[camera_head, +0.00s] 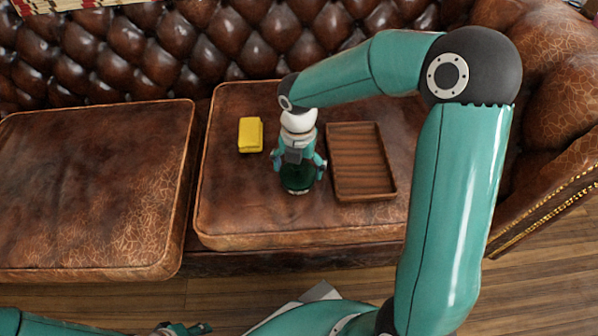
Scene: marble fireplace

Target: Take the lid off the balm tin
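The balm tin (298,187) is a round, dark green thing on the right seat cushion, with a thin pale edge low at its front. My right gripper (299,172) points down right over it, with a finger at each side. The fingers are spread about as wide as the tin, and I cannot tell if they touch it. The gripper hides the tin's top, so where lid and body meet is unclear. My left gripper (186,328) shows only in part at the bottom edge, low and away from the cushions; its fingers are not clear.
A wooden tray (393,193) that looks empty lies just right of the tin. A yellow block (250,134) lies to its left, further back. The left cushion (90,190) is bare. The tufted sofa back (190,45) rises behind. The front of the right cushion is clear.

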